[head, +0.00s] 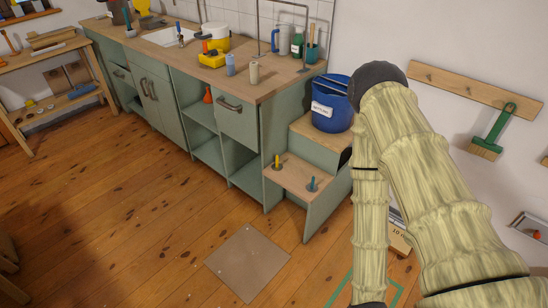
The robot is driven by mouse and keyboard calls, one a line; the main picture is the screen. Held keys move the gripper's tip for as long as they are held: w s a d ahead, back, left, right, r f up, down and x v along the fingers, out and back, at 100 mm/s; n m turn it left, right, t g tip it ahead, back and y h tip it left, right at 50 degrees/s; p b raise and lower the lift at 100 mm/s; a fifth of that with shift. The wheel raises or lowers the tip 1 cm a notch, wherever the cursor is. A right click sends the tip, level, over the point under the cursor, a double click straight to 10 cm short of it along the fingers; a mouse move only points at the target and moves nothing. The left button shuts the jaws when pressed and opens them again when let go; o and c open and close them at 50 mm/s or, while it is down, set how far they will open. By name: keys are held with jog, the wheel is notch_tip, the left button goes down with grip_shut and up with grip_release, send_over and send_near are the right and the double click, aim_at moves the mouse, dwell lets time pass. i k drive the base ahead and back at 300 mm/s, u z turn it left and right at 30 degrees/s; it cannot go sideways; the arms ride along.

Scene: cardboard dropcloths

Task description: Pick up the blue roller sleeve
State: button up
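A small upright blue cylinder (230,65), which looks like the blue roller sleeve, stands on the wooden worktop (190,72) near its front edge. A similar beige cylinder (254,73) stands just to its right, a little apart. My arm, in a pale green fabric cover, fills the right side of the head view, well to the right of the blue cylinder. My gripper is not in view, so what it holds cannot be told.
A brown sheet (248,263) lies on the otherwise open floor.

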aim_at(229, 58)
jog(key=z, duration=1)
jog(key=i, duration=1.4)
jog(key=u, duration=2.35)
